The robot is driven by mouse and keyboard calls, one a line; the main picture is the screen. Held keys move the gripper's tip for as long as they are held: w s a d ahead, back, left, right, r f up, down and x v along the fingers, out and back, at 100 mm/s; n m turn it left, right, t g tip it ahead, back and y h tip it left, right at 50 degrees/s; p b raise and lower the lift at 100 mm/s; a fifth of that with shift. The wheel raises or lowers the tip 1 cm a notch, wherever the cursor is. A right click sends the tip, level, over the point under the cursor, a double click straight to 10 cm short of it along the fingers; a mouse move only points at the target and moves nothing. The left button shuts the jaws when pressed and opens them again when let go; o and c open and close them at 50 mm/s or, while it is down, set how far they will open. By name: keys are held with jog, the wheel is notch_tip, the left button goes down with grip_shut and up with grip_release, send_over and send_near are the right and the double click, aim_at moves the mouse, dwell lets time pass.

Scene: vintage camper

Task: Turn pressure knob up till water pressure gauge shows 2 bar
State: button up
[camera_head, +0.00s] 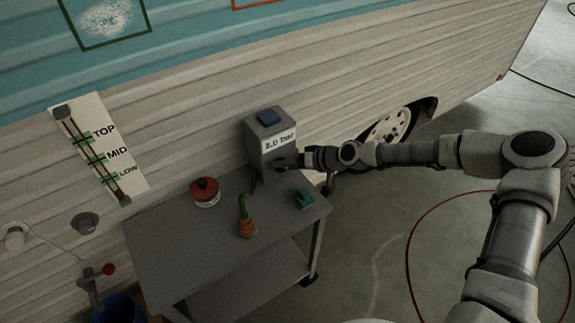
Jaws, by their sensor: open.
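The grey pressure unit (262,130) stands at the back of the cart, against the camper wall. My gripper (291,160) reaches in from the right and is at the knob. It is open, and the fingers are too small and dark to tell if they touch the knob.
A level panel (98,147) and a tap (95,283) are at left. A red hose (409,239) lies on the floor.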

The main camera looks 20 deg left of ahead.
jog(key=p+v, duration=0.2)
jog(key=v, duration=1.5)
jog(key=shift+d+r, duration=0.1)
jog(key=shift+d, duration=0.05)
jog(key=shift+s, duration=0.1)
